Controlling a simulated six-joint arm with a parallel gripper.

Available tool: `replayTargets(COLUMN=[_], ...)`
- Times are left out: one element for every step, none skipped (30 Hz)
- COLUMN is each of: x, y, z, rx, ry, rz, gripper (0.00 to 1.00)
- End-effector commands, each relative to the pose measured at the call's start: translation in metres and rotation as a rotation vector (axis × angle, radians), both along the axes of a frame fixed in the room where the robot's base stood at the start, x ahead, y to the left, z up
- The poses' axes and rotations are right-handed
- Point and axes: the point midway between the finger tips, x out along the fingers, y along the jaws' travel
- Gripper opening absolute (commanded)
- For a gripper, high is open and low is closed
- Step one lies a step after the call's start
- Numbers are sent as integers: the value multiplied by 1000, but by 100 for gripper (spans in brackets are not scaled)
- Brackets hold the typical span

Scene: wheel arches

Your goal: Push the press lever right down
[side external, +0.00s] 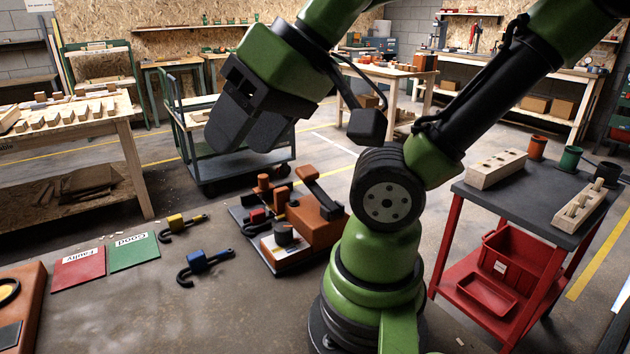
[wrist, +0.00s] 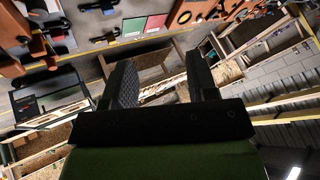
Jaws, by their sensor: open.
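The press (side external: 318,228) is an orange block on a dark base plate (side external: 292,268), left of my arm's base in the side view. Its dark lever (side external: 320,193) slants, with its far left end raised above the block. My gripper (side external: 245,138) is open and empty, high above the bench and up and left of the press, apart from the lever. In the wrist view my gripper's two fingers (wrist: 161,75) stand wide apart with nothing between them. An orange and dark object, seemingly the press (wrist: 35,38), shows at that view's upper left, partly cut off.
A yellow clamp (side external: 182,226) and a blue clamp (side external: 205,264) lie left of the press. An orange board (side external: 22,310) is at the left edge. A red-legged cart (side external: 530,205) stands right.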

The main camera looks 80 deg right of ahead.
Motion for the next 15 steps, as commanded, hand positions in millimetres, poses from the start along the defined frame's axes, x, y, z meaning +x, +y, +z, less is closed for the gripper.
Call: replayTargets(x=[0, 1, 2, 4, 6, 10, 14, 18, 24, 30, 35, 42, 48, 52, 58], y=[0, -1, -2, -3, -5, -9, -13, -17, -25, -31, -38, -49, -58, -67, -80], z=[0, 0, 1, 1, 2, 3, 3, 4, 5, 6, 6, 6, 6, 5, 4], rx=[-1, -3, -8, -14, -22, -37, -51, -67, -89, -108, -127, -150, -167, -182, -202], ry=[0, 2, 5, 10, 18, 30, 42, 55, 77, 96, 117, 147, 170, 195, 225], rz=[0, 0, -3, -5, -8, -11, -15, -17, -22, -25, -27, -30, -32, -32, -32], gripper=[41, 34, 25, 18, 11, 2, 0, 0, 0, 0, 0, 0, 0, 0, 0])
